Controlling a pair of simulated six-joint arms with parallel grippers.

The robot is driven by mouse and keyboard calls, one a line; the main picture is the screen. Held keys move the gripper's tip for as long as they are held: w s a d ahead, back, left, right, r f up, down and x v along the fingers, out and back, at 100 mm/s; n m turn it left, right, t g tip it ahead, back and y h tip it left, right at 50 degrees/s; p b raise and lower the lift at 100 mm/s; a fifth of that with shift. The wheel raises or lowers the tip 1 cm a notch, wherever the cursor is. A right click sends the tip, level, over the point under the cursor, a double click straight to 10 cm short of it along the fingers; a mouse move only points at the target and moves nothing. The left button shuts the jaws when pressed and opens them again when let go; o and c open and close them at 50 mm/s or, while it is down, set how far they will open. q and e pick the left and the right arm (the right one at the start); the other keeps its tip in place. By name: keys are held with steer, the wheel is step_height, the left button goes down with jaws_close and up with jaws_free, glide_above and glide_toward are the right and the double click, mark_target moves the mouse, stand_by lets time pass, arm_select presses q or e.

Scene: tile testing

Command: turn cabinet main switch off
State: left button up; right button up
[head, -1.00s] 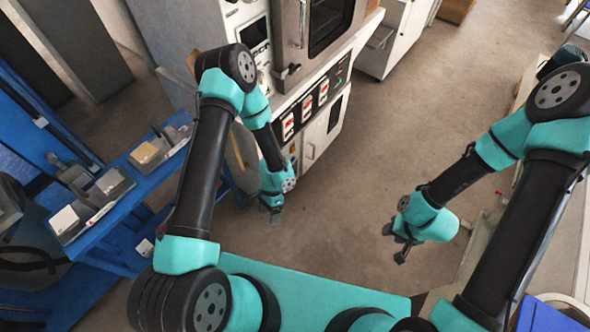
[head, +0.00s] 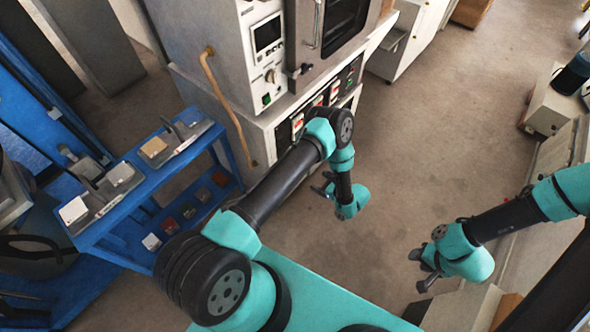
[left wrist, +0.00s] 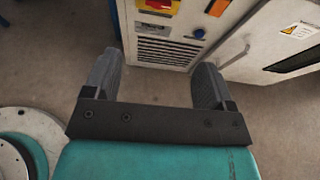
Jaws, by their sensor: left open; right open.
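The cabinet with the oven on it stands at the upper middle of the head view; its lower front (head: 262,128) is partly hidden by my left arm. In the left wrist view, a red and yellow switch (left wrist: 160,5) is on the cabinet front (left wrist: 160,28), cut off by the top edge; its handle position cannot be told. My left gripper (head: 322,188) is open and empty, low in front of the cabinet; its spread fingers (left wrist: 157,68) show in the left wrist view, apart from the switch. My right gripper (head: 420,272) is open and empty, away to the right.
An orange knob (left wrist: 217,7) and a grey door with a handle (left wrist: 240,52) are to the right of the switch. A blue rack (head: 92,232) with small tiles stands left in the head view. The floor (head: 405,140) right of the cabinet is clear.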

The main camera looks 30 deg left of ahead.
arm_select(q)
steer(key=shift+a, duration=0.15)
steer(key=x, duration=1.7)
steer(key=shift+f, duration=0.25)
steer(key=c, duration=0.9)
